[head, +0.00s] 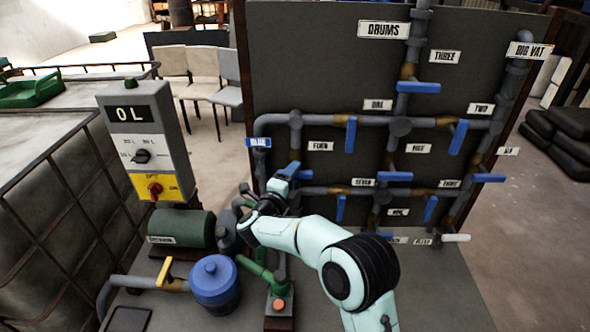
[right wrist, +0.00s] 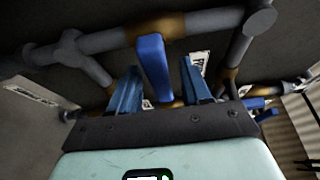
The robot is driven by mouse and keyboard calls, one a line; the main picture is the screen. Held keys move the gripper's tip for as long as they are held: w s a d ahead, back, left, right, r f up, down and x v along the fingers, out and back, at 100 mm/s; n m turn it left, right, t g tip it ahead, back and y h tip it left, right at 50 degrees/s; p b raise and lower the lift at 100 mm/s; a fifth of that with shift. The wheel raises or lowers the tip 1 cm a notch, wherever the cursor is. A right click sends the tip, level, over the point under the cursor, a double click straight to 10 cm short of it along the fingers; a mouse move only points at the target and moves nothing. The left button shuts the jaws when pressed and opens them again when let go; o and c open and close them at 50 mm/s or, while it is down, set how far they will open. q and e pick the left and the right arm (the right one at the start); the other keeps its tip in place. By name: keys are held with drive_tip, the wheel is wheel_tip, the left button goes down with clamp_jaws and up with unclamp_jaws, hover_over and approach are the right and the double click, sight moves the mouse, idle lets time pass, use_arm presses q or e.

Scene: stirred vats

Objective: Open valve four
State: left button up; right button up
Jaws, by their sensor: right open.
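My left gripper is not in view.
Other blue handles stand close by, such as valve one's (head: 351,135), valve five's (head: 395,176) and valve seven's (head: 340,207). A grey control box (head: 147,140) stands to the left, with a green motor (head: 181,229) and blue pot (head: 214,282) below it.

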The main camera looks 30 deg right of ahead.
drive_tip(key=shift+w+d, duration=0.35)
drive_tip(key=shift+d, duration=0.2)
clamp_jaws()
